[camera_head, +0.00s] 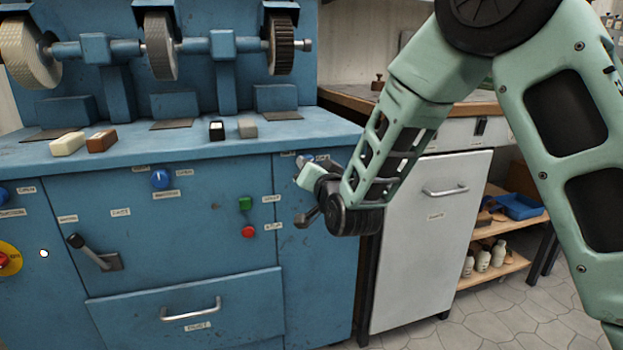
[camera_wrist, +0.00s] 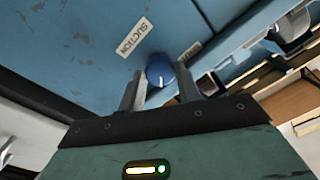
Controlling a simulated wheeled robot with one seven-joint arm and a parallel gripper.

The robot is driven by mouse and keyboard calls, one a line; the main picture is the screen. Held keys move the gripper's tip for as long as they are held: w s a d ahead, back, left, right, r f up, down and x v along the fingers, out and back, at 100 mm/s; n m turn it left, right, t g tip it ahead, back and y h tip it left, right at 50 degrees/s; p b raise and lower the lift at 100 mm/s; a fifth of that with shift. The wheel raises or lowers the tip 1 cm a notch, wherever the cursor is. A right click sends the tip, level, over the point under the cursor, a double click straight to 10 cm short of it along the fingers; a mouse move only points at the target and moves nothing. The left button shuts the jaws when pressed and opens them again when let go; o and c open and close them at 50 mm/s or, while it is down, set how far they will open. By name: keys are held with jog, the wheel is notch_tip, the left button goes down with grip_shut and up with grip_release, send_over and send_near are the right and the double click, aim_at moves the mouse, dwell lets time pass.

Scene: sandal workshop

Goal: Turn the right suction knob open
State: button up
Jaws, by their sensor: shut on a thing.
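The right suction knob (camera_wrist: 160,68) is a round blue knob with a white pointer line, on the blue panel in the wrist view. A "SUCTION" label (camera_wrist: 134,37) is at its upper left, and a smaller label (camera_wrist: 190,50), too small to read, is at its right. My gripper (camera_wrist: 160,88) has one finger on each side of the knob and is shut on it. The white line points down toward my palm in the wrist view. In the head view my gripper (camera_head: 305,167) is at the upper right of the machine front and hides most of the knob.
The blue machine (camera_head: 180,240) carries another blue knob (camera_head: 160,179), green and red buttons (camera_head: 247,231), a black lever (camera_head: 95,252) and a drawer handle (camera_head: 191,310). Blocks lie on its top. A white cabinet (camera_head: 430,240) stands close at the right, beside my arm.

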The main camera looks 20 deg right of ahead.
jog(key=shift+f+m+h+b, duration=0.1)
jog(key=shift+m+h+b, duration=0.2)
jog(key=shift+m+b, duration=3.9)
jog(key=shift+m+p, duration=0.85)
jog(key=shift+m, duration=0.15)
jog(key=o, duration=1)
jog(key=shift+c, duration=0.2)
jog(key=shift+s, duration=0.1)
